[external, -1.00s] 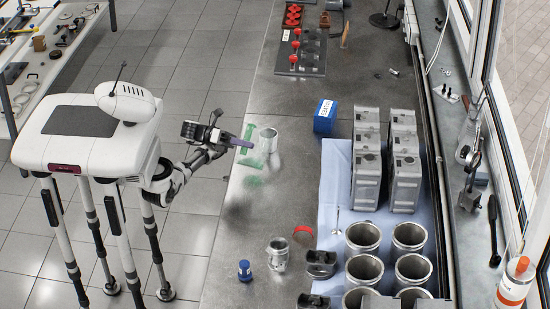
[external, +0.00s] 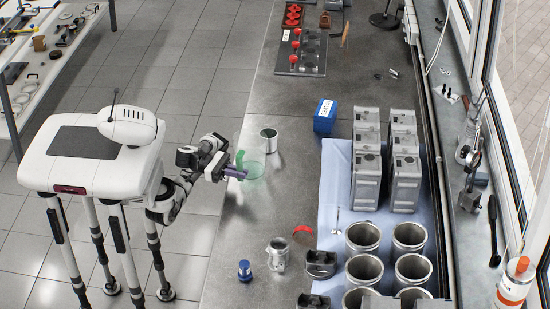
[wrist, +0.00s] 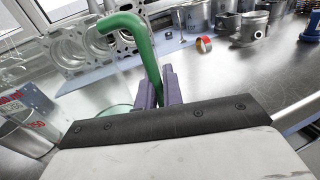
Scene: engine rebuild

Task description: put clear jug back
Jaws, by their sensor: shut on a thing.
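The clear jug (external: 256,169) is see-through with a green tint and a green handle (external: 240,158). It is over the near-left edge of the grey bench in the external view; I cannot tell whether its base touches the bench. My gripper (external: 238,174) reaches in from the left, its purple fingers shut on the jug's handle. In the wrist view the green handle (wrist: 145,45) stands up from between the fingers of my gripper (wrist: 160,90). The jug's clear body is hard to make out there.
A grey metal can (external: 269,143) stands just behind the jug. Bare bench lies between.

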